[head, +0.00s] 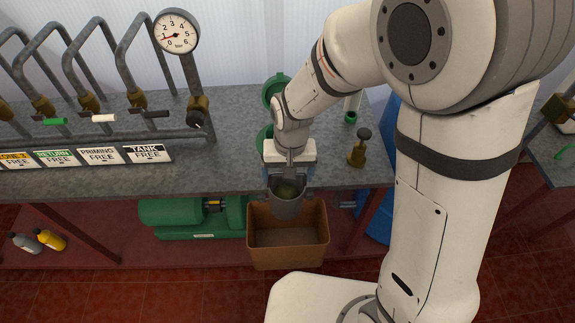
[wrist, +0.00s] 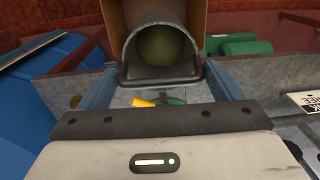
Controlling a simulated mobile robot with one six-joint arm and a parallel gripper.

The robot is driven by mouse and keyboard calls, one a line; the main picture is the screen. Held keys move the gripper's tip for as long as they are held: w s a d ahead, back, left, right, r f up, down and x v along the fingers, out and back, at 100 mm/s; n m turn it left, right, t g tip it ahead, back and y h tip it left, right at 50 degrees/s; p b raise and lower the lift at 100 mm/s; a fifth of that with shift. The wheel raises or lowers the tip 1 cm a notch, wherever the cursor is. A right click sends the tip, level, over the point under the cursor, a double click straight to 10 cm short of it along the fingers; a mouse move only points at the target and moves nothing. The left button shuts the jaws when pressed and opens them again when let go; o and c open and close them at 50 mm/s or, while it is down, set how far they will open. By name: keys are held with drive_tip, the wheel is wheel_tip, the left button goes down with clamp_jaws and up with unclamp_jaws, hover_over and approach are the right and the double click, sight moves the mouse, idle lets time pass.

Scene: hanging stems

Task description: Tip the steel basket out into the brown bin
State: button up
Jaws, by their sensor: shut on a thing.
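The steel basket (head: 287,205) is a grey cup-shaped vessel with dull green matter inside, held in front of the bench edge above the brown bin. In the wrist view the basket (wrist: 160,72) opens toward the camera and a rounded olive-green mass fills part of it. My gripper (head: 288,180) is shut on the basket at its near rim; its blue-grey fingers flank the basket in the wrist view (wrist: 163,90). The brown bin (head: 288,257) stands open below, and its visible inside looks empty. In the wrist view the bin (wrist: 198,22) lies behind the basket.
A grey bench (head: 220,178) lies behind the basket, with a brass valve (head: 359,147) to the right. A green pump (head: 190,214) sits left of the bin under the bench. A blue drum (head: 375,215) stands to the right. Red tiled floor is open in front.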

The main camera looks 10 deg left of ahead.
sight(303, 186)
drive_tip(key=shift+w+d+f+y, duration=0.3)
drive_tip(key=shift+d+f+y, duration=0.35)
drive_tip(key=shift+f+y, duration=0.35)
drive_tip(key=shift+w+d+f+g+y+b, duration=0.1)
drive_tip(key=shift+d+f+g+y+b, duration=0.15)
drive_tip(key=shift+f+y+b, duration=0.3)
drive_tip(key=shift+d+f+g+y+b, duration=0.2)
drive_tip(key=shift+f+y+b, duration=0.1)
drive_tip(key=shift+b, duration=0.4)
drive_tip(key=y+b, duration=0.1)
drive_tip(key=b, duration=0.1)
drive_tip(key=d+f+b, duration=0.1)
drive_tip(key=b, duration=0.2)
drive_tip(key=f+y+b, duration=0.1)
drive_tip(key=b, duration=0.1)
drive_tip(key=shift+w+d+f+g+y+b, duration=0.15)
drive_tip(key=shift+d+f+g+y+b, duration=0.1)
drive_tip(key=shift+y+b, duration=0.1)
wheel_tip(303, 186, down, 8)
drive_tip(key=d+g+y+b, duration=0.2)
drive_tip(key=g+y+b, duration=0.1)
drive_tip(key=y+b, duration=1.2)
drive_tip(key=shift+w+d+b, duration=0.15)
drive_tip(key=shift+w+b, duration=0.1)
drive_tip(key=shift+b, duration=1.6)
drive_tip(key=shift+r, duration=0.1)
